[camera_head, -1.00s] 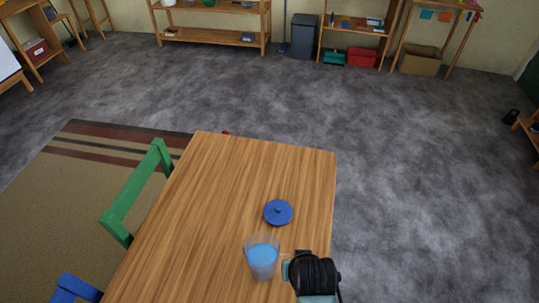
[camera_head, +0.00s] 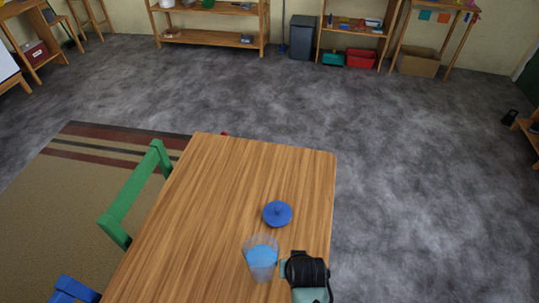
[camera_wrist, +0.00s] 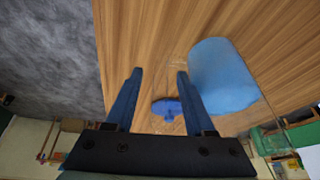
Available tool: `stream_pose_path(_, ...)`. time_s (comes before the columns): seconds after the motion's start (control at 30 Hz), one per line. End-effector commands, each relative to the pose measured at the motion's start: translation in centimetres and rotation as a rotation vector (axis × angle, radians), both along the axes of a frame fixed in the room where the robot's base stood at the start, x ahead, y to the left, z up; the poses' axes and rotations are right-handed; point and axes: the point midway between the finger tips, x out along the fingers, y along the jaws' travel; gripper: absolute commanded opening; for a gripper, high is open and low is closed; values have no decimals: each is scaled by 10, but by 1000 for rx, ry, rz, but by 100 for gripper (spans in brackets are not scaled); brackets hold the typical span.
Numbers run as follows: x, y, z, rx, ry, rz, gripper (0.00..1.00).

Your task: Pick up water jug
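The water jug (camera_head: 261,260) is a clear vessel with blue water, standing upright near the right side of the wooden table. In the wrist view the jug (camera_wrist: 222,80) is just right of my right finger. A faint clear outline, perhaps its handle, shows near my fingertips. My gripper (camera_wrist: 160,72) is open, its two blue fingers apart with nothing visibly clamped. In the head view my wrist is right beside the jug, hiding the fingers. Whether they touch the jug, I cannot tell.
A blue knobbed lid (camera_head: 277,214) lies on the wooden table (camera_head: 215,200) behind the jug. A green chair (camera_head: 135,195) and a blue chair (camera_head: 72,291) stand left. Floor to the right is clear.

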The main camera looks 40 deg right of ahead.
Motion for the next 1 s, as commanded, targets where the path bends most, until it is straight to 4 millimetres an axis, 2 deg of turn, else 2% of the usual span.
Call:
stream_pose_path(0.03,0,0,0,0,0,0,43)
stream_pose_path(0.27,0,0,0,1,1,0,1)
stream_pose_path(1.0,0,0,0,1,2,0,0)
